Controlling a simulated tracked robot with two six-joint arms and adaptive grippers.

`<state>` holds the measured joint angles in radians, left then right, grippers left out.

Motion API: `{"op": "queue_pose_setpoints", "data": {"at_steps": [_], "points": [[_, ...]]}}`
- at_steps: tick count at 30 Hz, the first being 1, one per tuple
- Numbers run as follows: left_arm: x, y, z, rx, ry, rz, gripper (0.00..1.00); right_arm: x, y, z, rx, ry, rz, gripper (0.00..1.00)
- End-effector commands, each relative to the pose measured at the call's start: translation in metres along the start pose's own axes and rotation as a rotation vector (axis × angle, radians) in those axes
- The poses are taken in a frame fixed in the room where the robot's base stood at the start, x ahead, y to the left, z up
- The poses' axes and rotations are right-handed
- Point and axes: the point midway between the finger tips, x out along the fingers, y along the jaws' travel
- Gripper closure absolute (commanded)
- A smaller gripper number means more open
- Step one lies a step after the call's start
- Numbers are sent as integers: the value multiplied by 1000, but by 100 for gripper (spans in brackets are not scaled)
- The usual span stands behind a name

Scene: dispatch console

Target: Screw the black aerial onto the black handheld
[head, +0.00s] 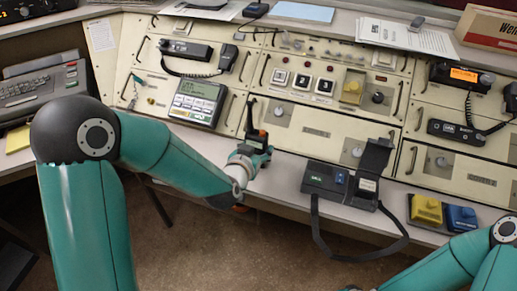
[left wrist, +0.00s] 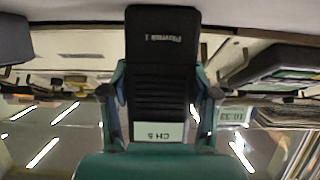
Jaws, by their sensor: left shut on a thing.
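My left gripper (head: 250,158) is shut on a black handheld (head: 257,141) and holds it in front of the console's lower panels. In the left wrist view the handheld (left wrist: 163,75) appears upside down, with a ribbed front and a pale "CH 5" label, between the two fingers. In the head view a thin dark upright piece (head: 250,114) stands at its top, beside a small orange part. It looks like the black aerial, but I cannot tell whether it is joined to the handheld. My right arm enters at the lower right; its gripper is out of view.
A black box with an open lid and strap (head: 325,181) stands on the desk ledge to the right of the left gripper. Yellow (head: 427,209) and blue (head: 461,217) blocks sit in a tray further right. A keyboard unit (head: 38,86) is at left. The ledge between gripper and box is clear.

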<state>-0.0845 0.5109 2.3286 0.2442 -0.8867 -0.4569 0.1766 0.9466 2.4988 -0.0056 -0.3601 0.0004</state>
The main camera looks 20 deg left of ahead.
Motion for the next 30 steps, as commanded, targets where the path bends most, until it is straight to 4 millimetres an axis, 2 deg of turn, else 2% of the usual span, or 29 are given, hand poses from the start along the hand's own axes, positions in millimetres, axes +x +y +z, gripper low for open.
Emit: {"op": "queue_pose_setpoints", "data": {"at_steps": [2,3,6,20,26,30], "points": [[1,0,0,0,4,0,100,2,1,0,0,0,0,52],[0,0,1,0,0,0,34,1,0,0,0,0,0,52],[0,0,1,0,0,1,17,1,0,0,0,0,0,52],[-4,1,-1,1,0,1,15,0,0,0,0,0,0,52],[-32,1,-1,1,1,2,15,1,0,0,0,0,0,52],[-64,1,-1,1,3,3,15,2,1,0,0,0,0,52]]}}
